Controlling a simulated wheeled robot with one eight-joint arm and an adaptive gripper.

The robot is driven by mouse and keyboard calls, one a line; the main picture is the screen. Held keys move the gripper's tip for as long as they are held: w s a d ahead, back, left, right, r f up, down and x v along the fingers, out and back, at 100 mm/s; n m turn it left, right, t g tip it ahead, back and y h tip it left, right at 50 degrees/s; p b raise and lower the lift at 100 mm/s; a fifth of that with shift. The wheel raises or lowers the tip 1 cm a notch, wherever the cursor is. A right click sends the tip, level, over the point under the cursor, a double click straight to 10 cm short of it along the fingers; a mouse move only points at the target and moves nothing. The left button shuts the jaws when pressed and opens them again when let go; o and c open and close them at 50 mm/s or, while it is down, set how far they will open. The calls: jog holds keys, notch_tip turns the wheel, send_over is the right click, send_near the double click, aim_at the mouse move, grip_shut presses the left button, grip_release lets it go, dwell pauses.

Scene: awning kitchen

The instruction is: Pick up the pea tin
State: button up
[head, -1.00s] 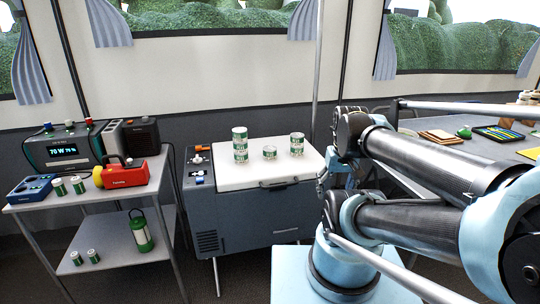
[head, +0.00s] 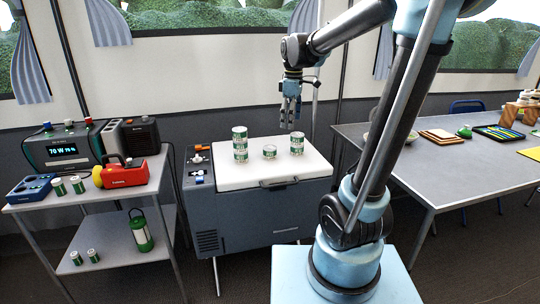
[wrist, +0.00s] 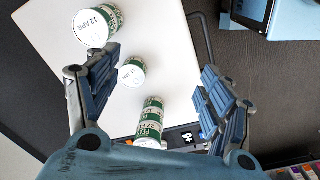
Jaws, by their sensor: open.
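Green-and-white tins stand upright on the white lid (head: 235,178) of a grey cool box. In the head view, the left one (head: 240,145) is tallest, a single tin or a stack; I cannot tell which. The middle tin (head: 269,151) is short and the right tin (head: 297,143) is mid-sized. The wrist view shows the tall one (wrist: 149,122) at the bottom, its lettering seeming to read PEAS, the small tin (wrist: 131,73) and a larger tin (wrist: 97,25) with dated tops. My gripper (head: 290,122) is open and empty, above the lid's right part, apart from the tins.
A shelf unit (head: 85,205) at left holds a power station (head: 62,150), a red torch (head: 125,174), small cans and a green lantern (head: 141,231). A grey table (head: 400,160) with trays stands at right. The air above the lid is otherwise clear.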

jog(key=w+a+n, duration=0.5)
jog(key=w+a, duration=0.3)
jog(key=a, duration=0.1)
send_near(269, 147)
jog(key=shift+g, duration=0.3)
jog(key=f, duration=0.5)
jog(key=shift+w+a+f, duration=0.1)
jog(key=shift+w+a, duration=0.15)
jog(key=shift+a, duration=0.05)
jog(key=shift+s+d+f, duration=0.1)
jog(key=shift+d+f, duration=0.1)
jog(key=shift+f, duration=1.25)
jog(key=shift+s+d+f, duration=0.1)
jog(key=shift+d+f, duration=0.05)
jog(key=shift+f, duration=1.3)
jog(key=c, duration=1.3)
